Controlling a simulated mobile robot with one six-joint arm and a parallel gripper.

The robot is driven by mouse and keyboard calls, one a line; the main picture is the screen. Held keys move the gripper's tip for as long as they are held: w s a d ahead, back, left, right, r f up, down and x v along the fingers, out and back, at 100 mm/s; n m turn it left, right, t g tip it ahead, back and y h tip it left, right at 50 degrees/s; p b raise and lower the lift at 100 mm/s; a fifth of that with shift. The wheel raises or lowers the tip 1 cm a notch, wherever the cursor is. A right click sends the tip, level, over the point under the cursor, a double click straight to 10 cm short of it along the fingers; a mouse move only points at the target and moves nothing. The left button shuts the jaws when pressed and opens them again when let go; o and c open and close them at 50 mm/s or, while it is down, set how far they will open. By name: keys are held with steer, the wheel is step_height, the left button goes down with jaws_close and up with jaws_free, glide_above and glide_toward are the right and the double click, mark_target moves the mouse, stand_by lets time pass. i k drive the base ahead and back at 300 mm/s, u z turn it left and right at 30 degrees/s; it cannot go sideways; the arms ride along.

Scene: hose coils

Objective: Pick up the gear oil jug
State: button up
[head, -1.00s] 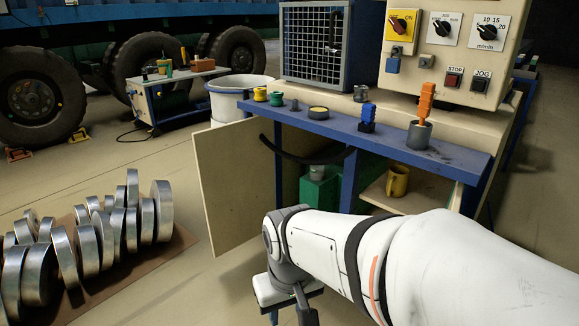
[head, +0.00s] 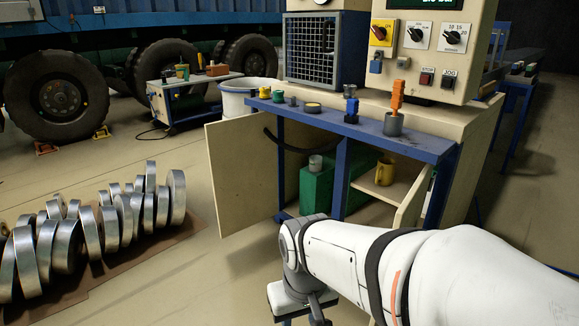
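My gripper (head: 303,318) points down at the bottom edge, in front of the cabinet and apart from both. Its fingertips are cut off by the frame, so its opening is hidden.
An open cabinet door (head: 240,172) stands out on the left; another panel (head: 412,200) stands at the right. A black hose (head: 300,146) hangs across the opening. Metal coils (head: 90,235) lie on a brown mat at left. Floor between mat and cabinet is clear.

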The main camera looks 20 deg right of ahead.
mark_target(385, 168)
steer(key=z, duration=0.15)
steer(key=i, duration=0.95)
steer(key=u, duration=0.1)
